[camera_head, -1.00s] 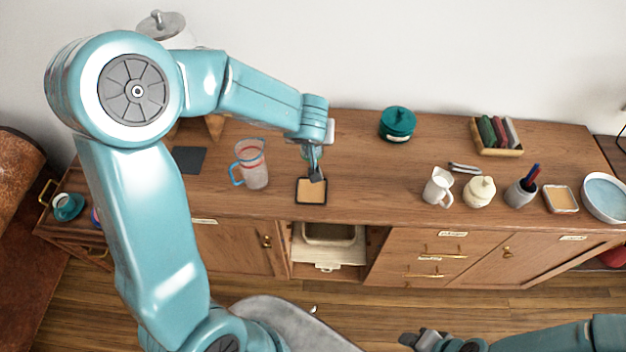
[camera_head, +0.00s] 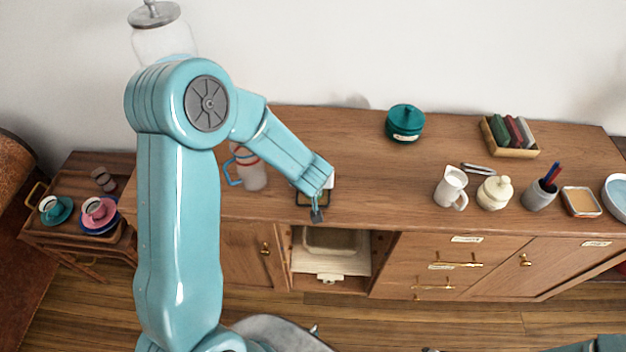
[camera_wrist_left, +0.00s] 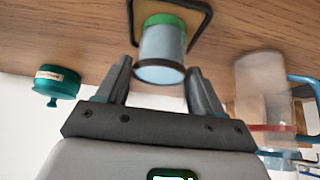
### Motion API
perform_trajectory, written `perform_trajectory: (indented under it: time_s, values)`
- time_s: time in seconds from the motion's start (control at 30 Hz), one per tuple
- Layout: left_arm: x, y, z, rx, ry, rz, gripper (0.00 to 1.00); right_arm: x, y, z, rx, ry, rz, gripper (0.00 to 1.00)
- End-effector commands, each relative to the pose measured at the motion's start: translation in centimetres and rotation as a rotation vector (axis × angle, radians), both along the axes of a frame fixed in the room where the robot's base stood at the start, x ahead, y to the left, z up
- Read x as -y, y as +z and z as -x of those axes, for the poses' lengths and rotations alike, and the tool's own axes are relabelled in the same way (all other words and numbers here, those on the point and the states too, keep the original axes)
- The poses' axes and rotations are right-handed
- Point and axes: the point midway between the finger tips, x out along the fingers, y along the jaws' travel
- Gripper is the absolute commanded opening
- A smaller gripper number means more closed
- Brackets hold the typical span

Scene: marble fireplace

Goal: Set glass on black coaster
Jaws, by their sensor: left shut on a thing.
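The glass (camera_wrist_left: 162,50), clear with a green band at its far end, sits between the fingers of my left gripper (camera_wrist_left: 160,82) in the left wrist view; the gripper is shut on it. In the head view my left gripper (camera_head: 318,213) is at the front edge of a black-rimmed tan tray (camera_head: 304,202), and the glass is not clearly seen. The tray also shows behind the glass in the wrist view (camera_wrist_left: 196,18). The black coaster is hidden behind my left arm in the head view. Only a sliver of my right gripper (camera_head: 431,349) shows at the bottom edge.
A pitcher with a blue handle (camera_head: 251,172) stands left of the gripper and at right in the wrist view (camera_wrist_left: 262,90). A teal pot (camera_head: 405,124), white jug (camera_head: 451,187), cream jar (camera_head: 494,192) and pen cup (camera_head: 540,194) stand right. The counter's middle is clear.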

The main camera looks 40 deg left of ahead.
Motion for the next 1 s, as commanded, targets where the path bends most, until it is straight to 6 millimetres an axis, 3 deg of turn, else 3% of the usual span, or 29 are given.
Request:
perform_trajectory:
  time_s: [0.27, 0.3, 0.37, 0.73, 1.0]
  values:
    - [0.0, -0.3, 0.0, 0.0, 0.0, -0.002, 0.23, 0.0, -0.2, 0.0, 0.0, 0.0, 0.0, 0.42]
    - [0.0, -0.3, 0.0, -0.001, 0.0, -0.001, 0.77, 0.0, -0.1, 0.0, 0.0, 0.0, 0.0, 0.42]
    - [0.0, -0.2, 0.0, -0.001, 0.0, -0.001, 0.92, 0.0, -0.1, 0.0, 0.0, 0.0, 0.0, 0.42]
    - [0.0, 0.6, 0.1, 0.002, -0.001, 0.0, 0.92, 0.0, 0.3, 0.0, 0.0, 0.0, 0.0, 0.42]
    - [1.7, 5.6, 2.8, 0.004, -0.003, -0.002, 0.92, 0.0, 2.1, 0.0, 0.0, 0.0, 0.0, 0.42]
